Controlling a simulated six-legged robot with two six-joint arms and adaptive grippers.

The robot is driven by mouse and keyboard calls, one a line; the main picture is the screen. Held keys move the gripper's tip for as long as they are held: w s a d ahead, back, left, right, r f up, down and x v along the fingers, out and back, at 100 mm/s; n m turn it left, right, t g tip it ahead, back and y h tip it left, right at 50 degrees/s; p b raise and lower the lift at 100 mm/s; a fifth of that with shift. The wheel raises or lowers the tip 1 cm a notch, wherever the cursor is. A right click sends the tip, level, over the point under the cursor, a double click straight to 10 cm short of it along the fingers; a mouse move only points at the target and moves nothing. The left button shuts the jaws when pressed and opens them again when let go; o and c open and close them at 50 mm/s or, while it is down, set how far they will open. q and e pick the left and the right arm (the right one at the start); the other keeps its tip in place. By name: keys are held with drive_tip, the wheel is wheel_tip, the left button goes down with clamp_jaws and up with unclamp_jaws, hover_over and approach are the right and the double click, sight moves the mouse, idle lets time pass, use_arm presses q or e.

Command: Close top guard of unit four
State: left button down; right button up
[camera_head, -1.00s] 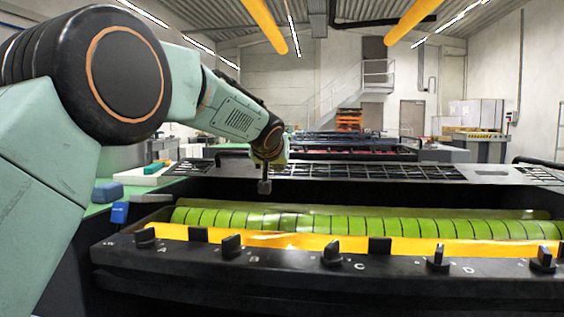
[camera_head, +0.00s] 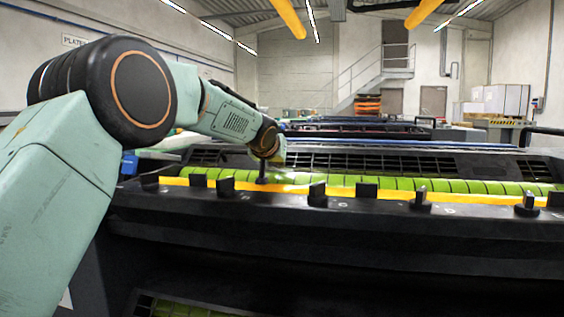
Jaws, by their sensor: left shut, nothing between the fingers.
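The ink unit in front of me is a wide black machine with a knobbed front bar (camera_head: 300,205) marked with letters. Behind the bar run a strip of yellow ink (camera_head: 385,193) and a long green roller (camera_head: 455,187), both uncovered. A dark slotted grid panel (camera_head: 400,162) lies behind the roller; I cannot tell whether this is the top guard. My left gripper (camera_head: 262,178) is shut and empty. It points down just behind the front bar, over the left part of the ink strip and roller; I cannot tell whether it touches anything. My right gripper is not in view.
More machine units (camera_head: 350,130) stand in a row behind. A metal staircase (camera_head: 370,75) is at the back and white boxes (camera_head: 500,98) at the back right. A second opening with green rollers (camera_head: 180,308) shows low at the front left. A blue object (camera_head: 129,165) sits by my left arm.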

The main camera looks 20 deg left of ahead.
use_arm(q)
drive_tip(key=shift+s+d+r, duration=0.1)
drive_tip(key=shift+s, duration=0.05)
drive_tip(key=shift+a, duration=0.2)
drive_tip(key=shift+d, duration=0.1)
drive_tip(key=v, duration=1.1)
drive_tip(key=shift+s, duration=0.35)
drive_tip(key=shift+d+r, duration=0.1)
drive_tip(key=shift+d, duration=0.05)
